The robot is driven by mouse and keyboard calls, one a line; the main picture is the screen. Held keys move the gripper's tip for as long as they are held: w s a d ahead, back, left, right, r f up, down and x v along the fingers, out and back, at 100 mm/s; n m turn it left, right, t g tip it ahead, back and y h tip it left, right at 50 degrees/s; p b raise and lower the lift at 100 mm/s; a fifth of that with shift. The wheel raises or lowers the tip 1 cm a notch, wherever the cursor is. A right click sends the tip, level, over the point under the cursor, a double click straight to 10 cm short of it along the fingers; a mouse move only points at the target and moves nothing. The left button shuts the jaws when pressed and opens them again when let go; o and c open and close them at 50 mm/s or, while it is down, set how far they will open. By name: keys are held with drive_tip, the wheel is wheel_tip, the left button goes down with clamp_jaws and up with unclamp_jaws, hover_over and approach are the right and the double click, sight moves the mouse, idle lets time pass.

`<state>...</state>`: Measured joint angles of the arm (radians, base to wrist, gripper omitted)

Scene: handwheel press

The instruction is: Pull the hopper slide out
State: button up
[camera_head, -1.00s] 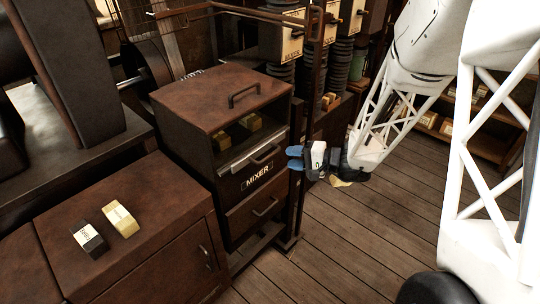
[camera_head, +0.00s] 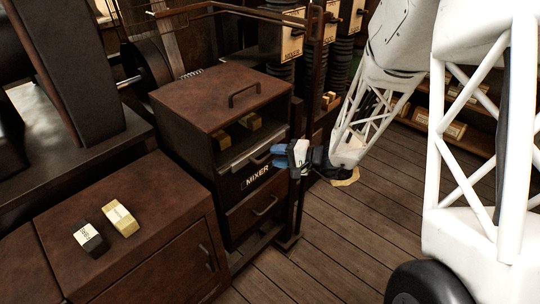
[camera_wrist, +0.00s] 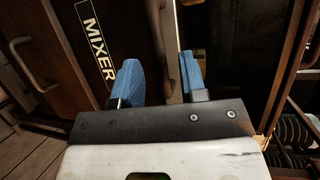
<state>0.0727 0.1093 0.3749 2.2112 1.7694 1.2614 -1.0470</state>
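The brown metal mixer cabinet (camera_head: 190,150) stands in the middle of the head view. Its hopper slide (camera_head: 236,157) is a pale, thin front edge below the open bay and above the MIXER label (camera_head: 258,174); a dark handle (camera_head: 258,159) shows on it. My gripper (camera_head: 280,154), with blue fingertips, is right in front of the slide's right end and partly covers it. In the wrist view the two blue fingers (camera_wrist: 160,80) are apart, with the slide's edge (camera_wrist: 158,25) running between and beyond them. I cannot tell whether they touch the handle.
A drawer with a handle (camera_head: 264,207) is below the label. A second handle (camera_head: 243,93) is on the cabinet top. A dark block (camera_head: 91,239) and a yellow block (camera_head: 121,218) lie on the low cabinet at left. Plank floor (camera_head: 330,240) is clear in front.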

drive_tip(key=shift+x, duration=1.45)
clamp_jaws()
